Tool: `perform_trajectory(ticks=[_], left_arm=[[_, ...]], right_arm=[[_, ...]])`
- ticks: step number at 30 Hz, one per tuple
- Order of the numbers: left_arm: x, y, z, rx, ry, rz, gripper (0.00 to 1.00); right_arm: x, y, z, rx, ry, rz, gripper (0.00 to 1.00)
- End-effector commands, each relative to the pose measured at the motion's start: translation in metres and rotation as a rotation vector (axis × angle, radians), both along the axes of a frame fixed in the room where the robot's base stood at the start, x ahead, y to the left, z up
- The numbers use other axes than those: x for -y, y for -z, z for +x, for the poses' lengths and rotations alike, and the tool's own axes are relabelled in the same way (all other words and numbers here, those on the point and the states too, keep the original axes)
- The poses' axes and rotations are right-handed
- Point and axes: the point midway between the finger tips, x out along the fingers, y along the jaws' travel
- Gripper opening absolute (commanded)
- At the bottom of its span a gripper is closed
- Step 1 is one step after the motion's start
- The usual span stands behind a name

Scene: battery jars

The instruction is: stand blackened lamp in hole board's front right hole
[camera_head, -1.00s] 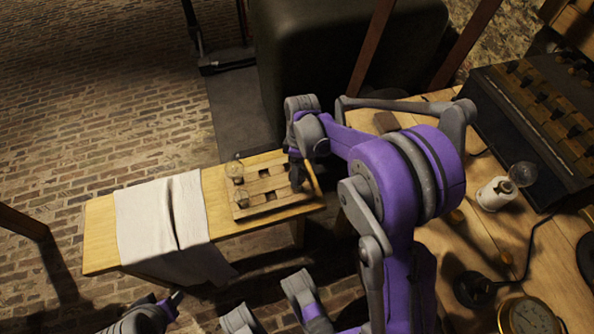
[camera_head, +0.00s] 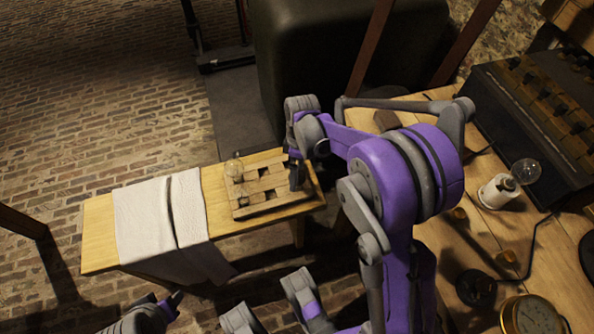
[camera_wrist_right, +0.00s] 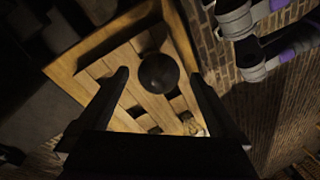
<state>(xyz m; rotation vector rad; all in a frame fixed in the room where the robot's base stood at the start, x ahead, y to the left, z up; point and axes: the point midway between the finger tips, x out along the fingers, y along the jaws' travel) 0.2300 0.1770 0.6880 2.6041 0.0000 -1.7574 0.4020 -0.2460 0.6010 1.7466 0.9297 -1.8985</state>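The wooden hole board (camera_head: 278,203) lies on a small wooden table, with square dark holes. My right gripper (camera_head: 296,178) is over its right end. In the right wrist view the blackened lamp (camera_wrist_right: 158,73), a dark round bulb, shows between the two fingers of my right gripper (camera_wrist_right: 159,75), with a gap on each side. The gripper is open. The lamp is over the board; its base is hidden under the bulb, so I cannot tell how it sits in a hole. My left gripper (camera_head: 172,300) is at the lower left, away from the board; its opening is unclear.
A clear lamp (camera_head: 234,170) stands at the board's left end. A white cloth (camera_head: 145,220) covers the table's left part. On the workbench at right are a clear lamp in a white holder (camera_head: 497,192), a gauge (camera_head: 530,315) and a dark box (camera_head: 520,130).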

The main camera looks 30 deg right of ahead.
Motion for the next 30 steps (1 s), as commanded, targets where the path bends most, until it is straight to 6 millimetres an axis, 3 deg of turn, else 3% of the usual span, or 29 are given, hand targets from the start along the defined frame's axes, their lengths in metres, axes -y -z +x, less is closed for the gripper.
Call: perform_trajectory(ticks=[10, 21, 30], left_arm=[[0.0, -0.004, -0.001, 0.001, 0.0, 0.0, 0.5], [0.0, -0.029, -0.003, 0.009, 0.0, 0.0, 0.5], [0.0, -0.036, -0.004, 0.012, 0.0, 0.0, 0.5]], right_arm=[[0.001, -0.009, 0.001, 0.0, 0.0, 0.0, 0.99], [0.012, -0.08, 0.011, 0.001, 0.001, -0.001, 0.99], [0.016, -0.106, 0.015, 0.0, 0.0, 0.0, 0.99]])
